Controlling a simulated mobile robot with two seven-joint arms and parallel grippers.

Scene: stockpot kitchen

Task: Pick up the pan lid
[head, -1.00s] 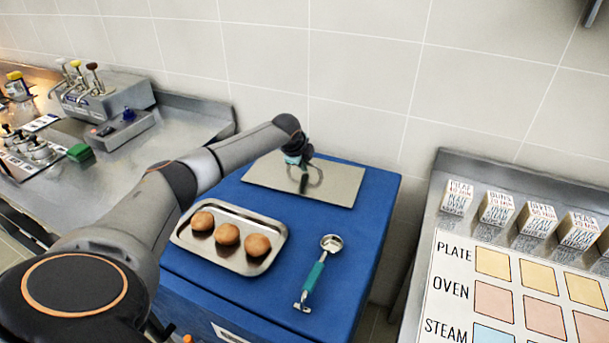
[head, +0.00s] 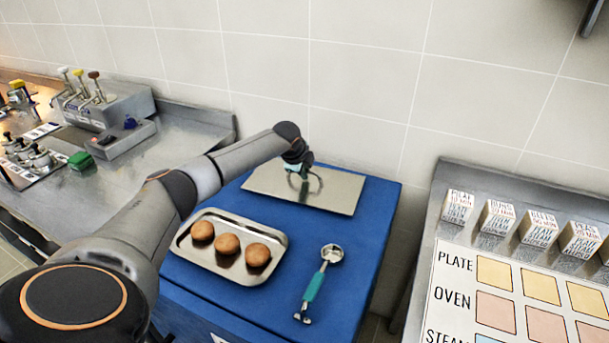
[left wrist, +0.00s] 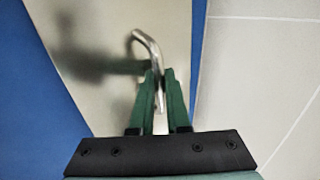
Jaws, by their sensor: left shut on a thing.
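The pan lid (head: 332,193) is a flat, shiny rectangular metal plate with a bent metal handle. It lies at the back of the blue worktop in the head view, and it also fills the left part of the left wrist view (left wrist: 98,30). My left gripper (head: 303,178) reaches down over the middle of the lid. In the left wrist view its green fingers (left wrist: 158,80) are closed around the lid's curved handle (left wrist: 148,44). The lid looks level; whether it touches the worktop I cannot tell. My right gripper is not in view.
A metal tray (head: 189,245) with three brown buns stands in front of the lid. A green-handled scoop (head: 315,286) lies to its right. The tiled wall (head: 370,90) is close behind. Steel counters flank the blue worktop (head: 362,240), the right one holding several printed blocks.

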